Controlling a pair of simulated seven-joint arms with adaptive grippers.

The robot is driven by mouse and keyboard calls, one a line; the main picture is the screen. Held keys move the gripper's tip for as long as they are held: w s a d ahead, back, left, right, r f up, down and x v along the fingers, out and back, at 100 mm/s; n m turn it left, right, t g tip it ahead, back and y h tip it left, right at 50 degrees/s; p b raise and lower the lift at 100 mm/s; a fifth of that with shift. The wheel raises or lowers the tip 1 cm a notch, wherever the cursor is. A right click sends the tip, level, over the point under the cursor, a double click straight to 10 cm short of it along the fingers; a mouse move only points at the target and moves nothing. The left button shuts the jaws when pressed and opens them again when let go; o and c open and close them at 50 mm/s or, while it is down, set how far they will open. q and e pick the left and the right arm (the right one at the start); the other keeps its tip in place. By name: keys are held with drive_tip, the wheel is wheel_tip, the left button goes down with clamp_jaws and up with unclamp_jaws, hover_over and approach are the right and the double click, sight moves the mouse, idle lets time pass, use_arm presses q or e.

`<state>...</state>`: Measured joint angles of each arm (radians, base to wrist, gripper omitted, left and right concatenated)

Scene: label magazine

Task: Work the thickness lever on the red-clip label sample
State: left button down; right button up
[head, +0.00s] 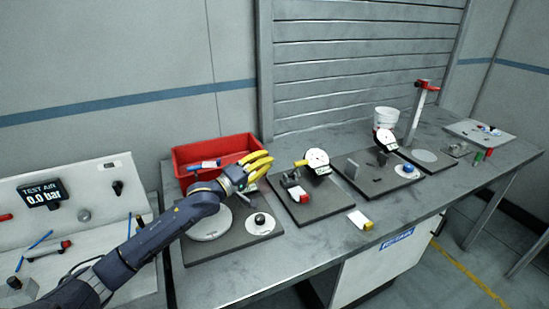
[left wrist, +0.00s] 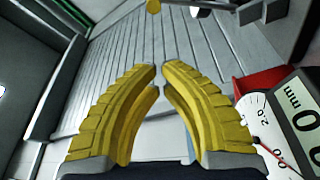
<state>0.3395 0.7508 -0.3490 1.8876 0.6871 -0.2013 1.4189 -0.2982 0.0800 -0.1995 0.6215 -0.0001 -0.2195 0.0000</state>
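My left gripper (head: 262,160), with yellow ribbed fingers, is raised over the left part of the bench, near the red bin. In the left wrist view the fingers (left wrist: 159,78) are apart with nothing between them. A gauge with a white round dial (head: 317,158) stands on a dark plate to its right; a small yellow-tipped part, perhaps the lever, shows beside the dial (head: 301,163). A small white piece with a red end (head: 298,192) is on that plate, perhaps the red-clip sample. The left wrist view shows a dial (left wrist: 258,112) and a "mm" display (left wrist: 300,115) at right. My right gripper is not in view.
A red bin (head: 190,157) stands behind my left gripper. A white card with a yellow clip (head: 358,219) lies near the front edge. A second dial gauge (head: 385,138), a white tub (head: 386,117) and a stand with a red top (head: 427,86) are further right.

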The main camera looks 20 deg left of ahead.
sight(301, 163)
use_arm(q)
drive_tip(key=w+d, duration=0.6)
drive_tip(key=shift+d+f, duration=0.15)
drive_tip(key=shift+d, duration=0.25)
idle(0.4)
drive_tip(key=shift+d, duration=0.15)
